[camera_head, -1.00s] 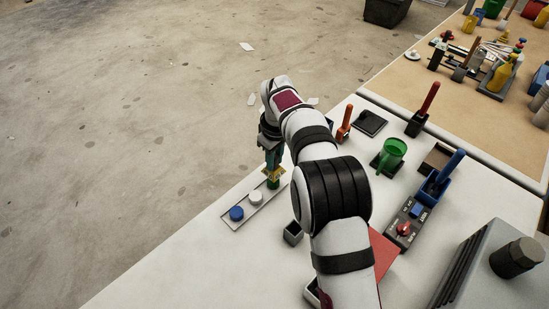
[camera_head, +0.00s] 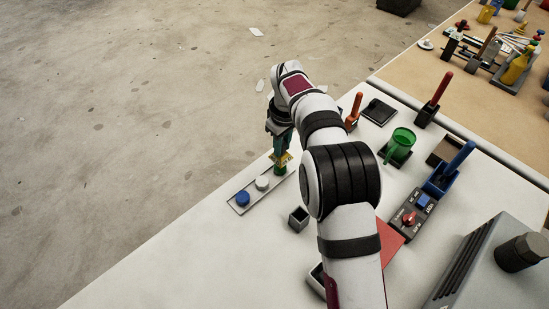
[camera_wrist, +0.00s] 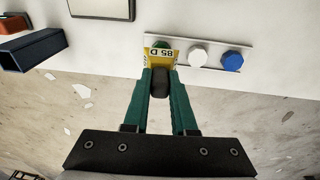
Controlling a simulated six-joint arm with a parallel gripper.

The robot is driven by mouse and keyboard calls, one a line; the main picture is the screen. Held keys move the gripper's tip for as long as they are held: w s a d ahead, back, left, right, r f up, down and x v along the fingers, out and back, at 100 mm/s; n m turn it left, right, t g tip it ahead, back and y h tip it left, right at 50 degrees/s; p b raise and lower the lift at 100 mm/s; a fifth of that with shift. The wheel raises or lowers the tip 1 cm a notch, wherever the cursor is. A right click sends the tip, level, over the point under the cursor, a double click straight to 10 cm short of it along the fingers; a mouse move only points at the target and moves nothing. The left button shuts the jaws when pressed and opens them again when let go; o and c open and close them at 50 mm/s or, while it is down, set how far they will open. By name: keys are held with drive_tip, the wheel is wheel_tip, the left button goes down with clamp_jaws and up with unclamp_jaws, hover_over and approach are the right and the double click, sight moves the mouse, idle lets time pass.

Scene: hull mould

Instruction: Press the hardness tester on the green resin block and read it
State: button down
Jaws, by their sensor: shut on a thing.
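My gripper (camera_wrist: 161,76) has green fingers and is shut on the hardness tester (camera_wrist: 160,55), a yellow body with a dark grip. Its small white display appears to show "85 D" in the wrist view. In the head view the tester (camera_head: 285,157) is upright below my gripper (camera_head: 282,148). The green resin block (camera_head: 280,171) is directly under the tester, at the far end of a grey strip (camera_head: 236,206). The block (camera_wrist: 162,44) is partly hidden by the tester in the wrist view. The tester's tip is hidden, so contact is not clear.
A white block (camera_head: 262,183) and a blue block (camera_head: 243,198) share the strip. A small dark open box (camera_head: 298,218) stands near it. The front left table is clear.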

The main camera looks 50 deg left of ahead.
idle(0.3)
wheel_tip(320, 180, up, 5)
drive_tip(key=shift+r, duration=0.1)
idle(0.3)
